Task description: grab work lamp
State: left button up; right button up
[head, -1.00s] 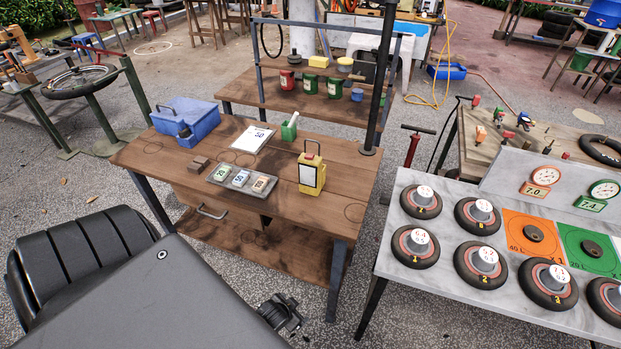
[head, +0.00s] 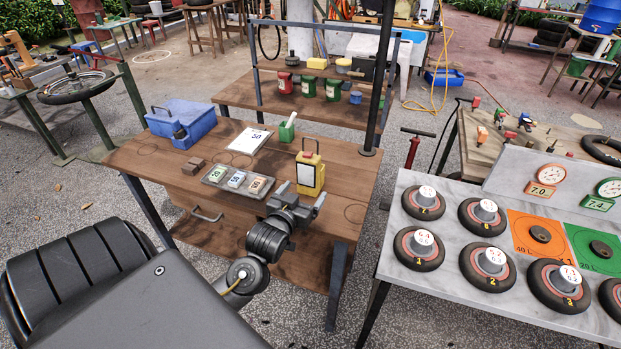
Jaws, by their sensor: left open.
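The work lamp (head: 309,174) is a yellow box with a white front panel and a dark handle on top. It stands upright near the right front of the brown wooden workbench (head: 153,167). My left gripper (head: 302,193) is at the bench's front edge, just in front of and below the lamp in the picture. Its fingers are open and point toward the lamp, with nothing between them. I cannot tell whether a finger touches the lamp. My right gripper is not in view.
Left of the lamp are a grey tray (head: 222,186) with number cards, brown blocks (head: 193,166), a paper sheet (head: 251,140), a green holder (head: 287,132) and a blue toolbox (head: 181,120). A dark post (head: 380,80) rises behind right. A marble table (head: 398,261) with several wheels stands right.

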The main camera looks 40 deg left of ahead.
aim_at(308, 167)
pick_arm(q)
jog(key=shift+n+t+y, duration=0.3)
jog(key=shift+t+y, duration=0.2)
jog(key=shift+t, duration=0.2)
jog(key=r, duration=0.1)
jog(key=w+a+r, duration=0.1)
jog(key=a+r, duration=0.1)
jog(key=shift+w+a, duration=0.15)
jog(key=shift+w, duration=0.15)
jog(key=p+x, duration=0.1)
jog(key=x, duration=0.4)
jog(key=shift+w+f, duration=0.1)
jog(key=shift+w, duration=0.1)
jog(key=p+x, duration=0.1)
jog(key=x, duration=0.1)
jog(key=p+x, duration=0.1)
jog(key=x, duration=0.1)
jog(key=shift+w+a, duration=0.1)
jog(key=shift+a, duration=0.25)
jog(key=shift+w+a+f, duration=0.1)
jog(key=shift+w, duration=0.25)
jog(key=c, duration=1.7)
jog(key=shift+c, duration=0.8)
